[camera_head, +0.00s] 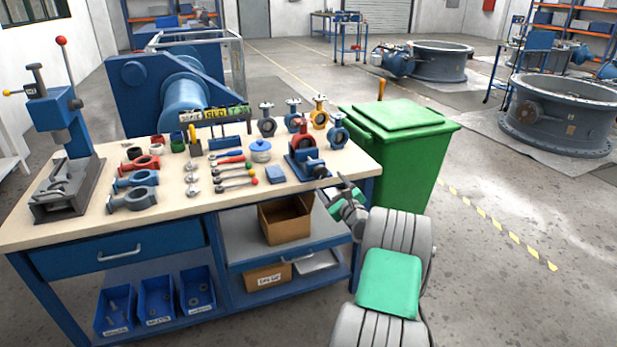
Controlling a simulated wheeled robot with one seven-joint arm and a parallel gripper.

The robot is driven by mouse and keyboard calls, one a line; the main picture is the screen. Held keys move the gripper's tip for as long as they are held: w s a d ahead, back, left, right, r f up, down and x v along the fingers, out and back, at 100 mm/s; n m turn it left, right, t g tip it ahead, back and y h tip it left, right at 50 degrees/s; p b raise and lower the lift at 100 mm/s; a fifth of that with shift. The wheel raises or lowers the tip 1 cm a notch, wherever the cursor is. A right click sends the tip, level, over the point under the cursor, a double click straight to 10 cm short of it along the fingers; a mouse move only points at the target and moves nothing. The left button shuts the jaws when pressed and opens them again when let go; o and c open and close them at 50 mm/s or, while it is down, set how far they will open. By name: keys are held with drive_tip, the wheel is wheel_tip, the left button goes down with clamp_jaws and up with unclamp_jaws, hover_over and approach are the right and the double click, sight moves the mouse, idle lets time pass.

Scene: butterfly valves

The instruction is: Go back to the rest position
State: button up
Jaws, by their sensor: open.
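My gripper (341,196) is open and empty. It is at the right front corner of the workbench (205,207), and my grey and green arm reaches up to it from the bottom right. Close behind it on the bench is a blue and red vise-like fixture (306,160). A blue butterfly valve (338,131) stands just behind that fixture. Whether the fingertips are over the bench edge or just in front of it, I cannot tell.
A green bin (405,150) stands right of the bench, close behind my arm. A blue press (62,135) is at the bench's left end. Valve bodies, handles (235,182) and a blue block (276,174) lie on the top.

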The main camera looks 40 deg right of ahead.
drive_tip(key=w+a+r+n+g+y+p, duration=0.2)
drive_tip(key=a+r+n, duration=0.3)
drive_tip(key=a, duration=0.5)
drive_tip(key=w+a+r+n+g+y+p, duration=0.25)
drive_tip(key=a+n, duration=0.35)
drive_tip(key=a, duration=0.3)
drive_tip(key=s+a+r+n+g+y+p, duration=0.1)
drive_tip(key=s+a+r+n+p, duration=0.1)
drive_tip(key=a+n, duration=0.35)
drive_tip(key=s+a+r+n+g+y+p, duration=0.1)
drive_tip(key=s+a+r+n+g+p, duration=0.15)
drive_tip(key=a, duration=0.55)
drive_tip(key=s+a+n+g+p, duration=0.1)
drive_tip(key=s+a+n, duration=0.3)
drive_tip(key=s, duration=0.5)
drive_tip(key=s+a+r+n+g+h+p, duration=0.1)
drive_tip(key=s+a+n+g+p, duration=0.1)
drive_tip(key=s+a+n, duration=0.3)
drive_tip(key=s+a+n+g+p, duration=0.2)
drive_tip(key=s+a+n+g, duration=0.1)
drive_tip(key=s, duration=1)
drive_tip(key=shift+s+a+r+n, duration=0.4)
drive_tip(key=shift+a+n, duration=0.35)
drive_tip(key=shift+n, duration=0.25)
drive_tip(key=shift+w+h, duration=0.1)
drive_tip(key=shift+h, duration=0.15)
drive_tip(key=shift+c, duration=0.6)
